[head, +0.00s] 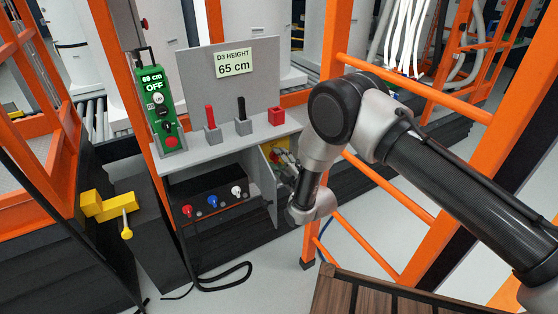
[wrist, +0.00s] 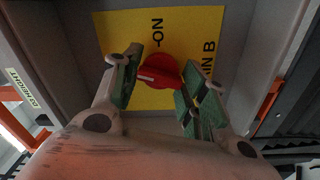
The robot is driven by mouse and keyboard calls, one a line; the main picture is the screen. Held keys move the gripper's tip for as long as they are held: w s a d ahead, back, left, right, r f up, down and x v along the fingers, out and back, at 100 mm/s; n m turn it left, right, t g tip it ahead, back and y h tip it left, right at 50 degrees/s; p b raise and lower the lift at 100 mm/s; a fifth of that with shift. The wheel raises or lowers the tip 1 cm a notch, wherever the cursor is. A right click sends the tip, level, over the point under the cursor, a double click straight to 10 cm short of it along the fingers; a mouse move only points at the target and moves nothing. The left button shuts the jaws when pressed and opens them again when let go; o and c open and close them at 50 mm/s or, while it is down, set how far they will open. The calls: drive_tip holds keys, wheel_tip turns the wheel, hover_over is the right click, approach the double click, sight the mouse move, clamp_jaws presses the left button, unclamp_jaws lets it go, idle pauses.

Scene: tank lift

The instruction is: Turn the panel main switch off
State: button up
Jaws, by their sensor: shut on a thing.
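The panel main switch is a red rotary knob (wrist: 158,72) with a white mark, on a yellow plate (wrist: 150,35). Printed "ON" stands above the knob in the wrist view, and the letters "IN B" show at its right. The knob's white mark points toward the left of the wrist view. My gripper (wrist: 156,82) has its green-padded fingers on both sides of the knob, shut on it. In the head view the yellow plate (head: 280,151) shows inside an open grey box under the shelf, and my gripper (head: 284,160) reaches into it, mostly hiding the knob.
A green pendant (head: 162,110) reading "OFF" stands left on the grey shelf (head: 225,145). A red lever (head: 210,117), a black lever (head: 241,109) and a red block (head: 277,116) stand beside it. A black box (head: 205,191) with coloured knobs is below. Orange posts (head: 333,75) stand close by my arm.

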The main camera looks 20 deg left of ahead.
drive_tip(key=shift+n, duration=1.9)
drive_tip(key=o, duration=1)
drive_tip(key=shift+o, duration=0.2)
drive_tip(key=v, duration=1.2)
drive_tip(key=shift+s, duration=0.15)
